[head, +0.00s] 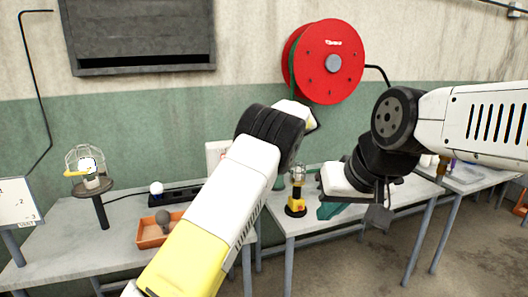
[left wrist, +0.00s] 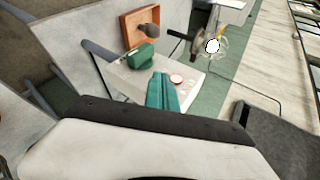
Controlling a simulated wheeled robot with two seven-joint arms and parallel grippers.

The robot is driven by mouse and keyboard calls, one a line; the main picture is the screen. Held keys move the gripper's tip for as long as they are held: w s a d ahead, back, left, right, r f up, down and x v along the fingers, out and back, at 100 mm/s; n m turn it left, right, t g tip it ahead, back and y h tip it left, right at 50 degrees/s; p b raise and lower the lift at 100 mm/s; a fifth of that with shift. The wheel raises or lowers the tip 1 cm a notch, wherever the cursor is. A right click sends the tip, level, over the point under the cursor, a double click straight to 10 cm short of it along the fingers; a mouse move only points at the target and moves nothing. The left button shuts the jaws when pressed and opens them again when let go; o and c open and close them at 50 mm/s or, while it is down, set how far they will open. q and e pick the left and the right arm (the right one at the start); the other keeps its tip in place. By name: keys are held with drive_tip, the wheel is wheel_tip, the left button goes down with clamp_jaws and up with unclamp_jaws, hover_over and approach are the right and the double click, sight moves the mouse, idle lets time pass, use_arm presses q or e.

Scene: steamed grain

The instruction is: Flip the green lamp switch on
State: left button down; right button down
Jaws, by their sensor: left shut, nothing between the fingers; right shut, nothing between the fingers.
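A small green block-shaped thing (left wrist: 142,56), likely the green lamp switch, lies on the grey table beside an orange tray in the left wrist view. Its on or off position is too small to tell. A caged lamp (head: 88,168) stands on a round stand at the far left. My right gripper (head: 328,211) is shut and empty, near the front of the right table.
The orange tray (head: 150,236) holds a grey bulb (head: 163,219). A white bulb (head: 157,188) stands by a black strip (head: 180,197). A yellow-based caged lamp (head: 296,206) stands on the right table. A red reel (head: 325,62) hangs on the wall.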

use_arm(q)
drive_tip(key=v, duration=0.8)
drive_tip(key=shift+d+f, duration=0.2)
drive_tip(key=s+a+r+h, duration=0.3)
drive_tip(key=s+a+h, duration=0.15)
drive_tip(key=a, duration=0.45)
drive_tip(key=s+a+r+h, duration=0.2)
drive_tip(key=s+a+h, duration=0.25)
drive_tip(key=a, duration=0.45)
drive_tip(key=s+f+t+h, duration=0.2)
drive_tip(key=s, duration=1.1)
drive_tip(key=s+f+t+h, duration=0.2)
drive_tip(key=s, duration=1.2)
drive_tip(key=shift+s+n+h, duration=0.25)
drive_tip(key=shift+n+h, duration=0.05)
drive_tip(key=shift+n, duration=0.1)
drive_tip(key=shift+a, duration=0.1)
